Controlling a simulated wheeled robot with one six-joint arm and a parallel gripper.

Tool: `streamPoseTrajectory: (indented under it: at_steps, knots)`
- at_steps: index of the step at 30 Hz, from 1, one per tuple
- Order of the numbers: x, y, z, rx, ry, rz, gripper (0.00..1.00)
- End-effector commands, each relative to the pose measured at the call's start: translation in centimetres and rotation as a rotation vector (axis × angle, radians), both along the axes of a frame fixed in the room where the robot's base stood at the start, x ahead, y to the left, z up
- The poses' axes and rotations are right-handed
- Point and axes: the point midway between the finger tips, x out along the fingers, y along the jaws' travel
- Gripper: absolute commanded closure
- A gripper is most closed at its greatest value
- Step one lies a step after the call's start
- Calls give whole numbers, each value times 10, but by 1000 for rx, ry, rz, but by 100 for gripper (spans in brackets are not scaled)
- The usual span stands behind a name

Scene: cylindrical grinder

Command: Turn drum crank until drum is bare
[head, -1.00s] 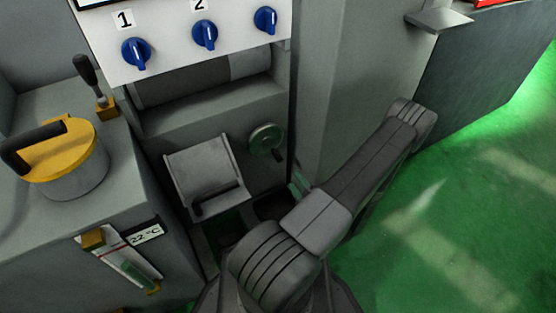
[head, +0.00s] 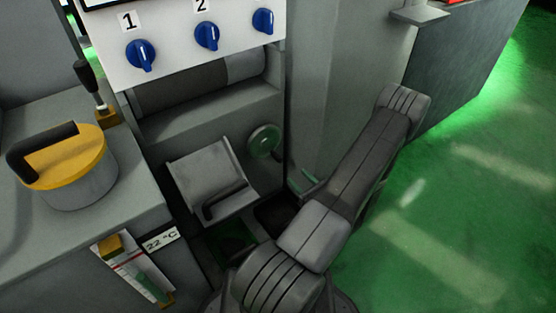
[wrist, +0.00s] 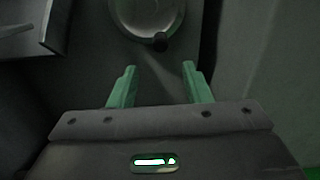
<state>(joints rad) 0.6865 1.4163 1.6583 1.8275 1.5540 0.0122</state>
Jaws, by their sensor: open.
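The drum (head: 190,88) lies in a recess below the white panel. Its left part is dark and its right part is lighter grey. The drum crank (head: 264,140) is a round green-grey wheel on the machine front, below the drum's right end. In the wrist view the crank wheel (wrist: 140,16) is at the top, cut by the frame edge, with a dark knob (wrist: 161,42) at its lower right. My gripper (wrist: 158,72) is open and empty, its two green fingers apart from the knob and pointing toward it. In the head view my arm largely hides the gripper.
A grey hinged bin (head: 212,178) with a black handle is left of the crank. Blue knobs (head: 207,36) are on the panel above. A yellow-lidded pot (head: 68,165) stands on the left counter. A grey wall (head: 345,80) rises close on the right.

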Motion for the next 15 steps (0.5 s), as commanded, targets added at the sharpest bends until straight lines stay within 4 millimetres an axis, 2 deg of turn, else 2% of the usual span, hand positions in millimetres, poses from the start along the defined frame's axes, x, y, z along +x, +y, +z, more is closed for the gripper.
streamPoseTrajectory:
  at_steps: [7,15]
  knots:
    - [14,10,-1,-27,-19,6,56]
    - [54,40,-2,-26,-19,6,56]
